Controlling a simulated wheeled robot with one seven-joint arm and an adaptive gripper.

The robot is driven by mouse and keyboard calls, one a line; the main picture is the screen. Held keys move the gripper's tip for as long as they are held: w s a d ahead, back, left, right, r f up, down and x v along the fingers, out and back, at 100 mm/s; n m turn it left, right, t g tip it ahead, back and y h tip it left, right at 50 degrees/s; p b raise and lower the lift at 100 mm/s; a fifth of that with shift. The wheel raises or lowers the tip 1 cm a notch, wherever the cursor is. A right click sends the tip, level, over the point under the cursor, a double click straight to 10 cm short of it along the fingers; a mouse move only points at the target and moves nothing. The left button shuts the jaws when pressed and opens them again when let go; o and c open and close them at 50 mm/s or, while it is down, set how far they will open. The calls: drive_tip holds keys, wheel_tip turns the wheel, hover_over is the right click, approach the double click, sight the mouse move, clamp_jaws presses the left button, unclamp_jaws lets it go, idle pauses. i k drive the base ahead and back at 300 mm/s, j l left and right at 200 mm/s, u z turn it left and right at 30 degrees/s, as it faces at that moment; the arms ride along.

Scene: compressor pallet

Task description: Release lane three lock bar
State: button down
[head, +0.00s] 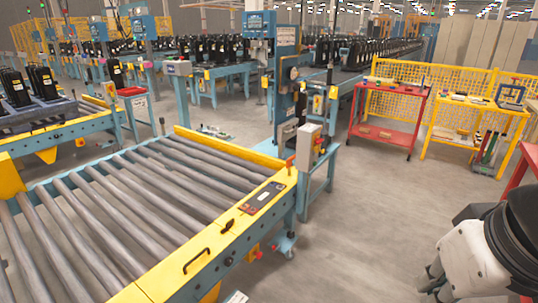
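A roller conveyor (135,205) with grey rollers and yellow side rails fills the left foreground. A black bar-shaped handle (196,260) is on its near yellow rail (165,278). A smaller black fitting (228,225) and a dark plate (263,197) sit farther along that rail. No lane number is readable, so I cannot tell which part is the lane three lock bar. My gripper (431,284) is at the lower right, over the floor and well apart from the rail. Its grey finger parts are small and partly hidden by my white and black arm, so its opening is unclear.
A post with a grey control box (308,145) stands at the conveyor's far right corner. A red cart (385,120) and a yellow cart (470,115) holding tools stand at the back right. The grey floor (375,215) between conveyor and carts is clear.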

sight(317, 147)
drive_tip(key=z, duration=0.85)
drive_tip(key=i, duration=2.95)
drive_tip(key=u, duration=1)
